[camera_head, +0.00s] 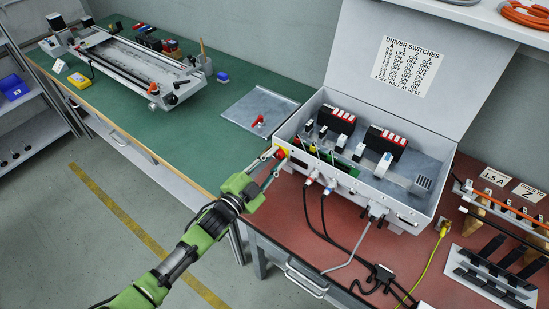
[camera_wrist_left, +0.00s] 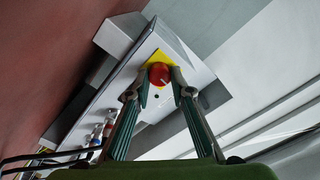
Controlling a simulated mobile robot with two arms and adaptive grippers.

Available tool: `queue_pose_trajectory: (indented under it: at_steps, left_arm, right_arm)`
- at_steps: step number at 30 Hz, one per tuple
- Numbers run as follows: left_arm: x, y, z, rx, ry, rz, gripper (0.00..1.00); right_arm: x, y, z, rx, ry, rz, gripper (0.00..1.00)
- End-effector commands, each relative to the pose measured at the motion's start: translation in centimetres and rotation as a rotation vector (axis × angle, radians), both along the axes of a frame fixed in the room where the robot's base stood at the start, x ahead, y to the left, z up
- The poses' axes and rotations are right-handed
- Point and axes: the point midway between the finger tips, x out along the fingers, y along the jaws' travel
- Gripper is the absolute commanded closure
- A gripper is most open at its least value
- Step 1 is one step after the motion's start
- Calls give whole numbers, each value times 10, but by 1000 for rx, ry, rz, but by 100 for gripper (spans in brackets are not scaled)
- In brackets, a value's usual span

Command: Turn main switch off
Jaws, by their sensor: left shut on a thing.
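The main switch (camera_head: 281,153) is a red knob on a yellow plate at the left end of the control box's front face. In the left wrist view the red knob (camera_wrist_left: 159,74) sits between my fingertips, with a pale line across it. My left gripper (camera_head: 274,158) reaches it from the front and is shut on the knob; it fills the lower middle of the wrist view (camera_wrist_left: 160,82). The control box (camera_head: 349,190) is grey with its lid raised. My right gripper is in neither view.
Cables plug into the box front (camera_head: 322,188) just right of the switch. A metal plate with a red item (camera_head: 258,122) lies left of the box on the green bench (camera_head: 200,138). A gantry (camera_head: 125,65) stands further left. A rack of tools (camera_head: 500,265) stands at the right.

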Motion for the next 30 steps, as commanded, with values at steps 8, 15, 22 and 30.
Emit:
queue_pose_trajectory:
  at_steps: [8,15,22,30]
  left_arm:
    - [0,1,-2,-63,50,1,100]
    - [0,1,-2,-76,59,1,100]
    - [0,1,-2,-75,60,1,100]
    - [0,0,-1,-74,58,0,62]
  right_arm:
    - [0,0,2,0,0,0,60]
    - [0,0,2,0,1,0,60]
    - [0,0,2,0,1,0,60]
    - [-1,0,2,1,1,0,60]
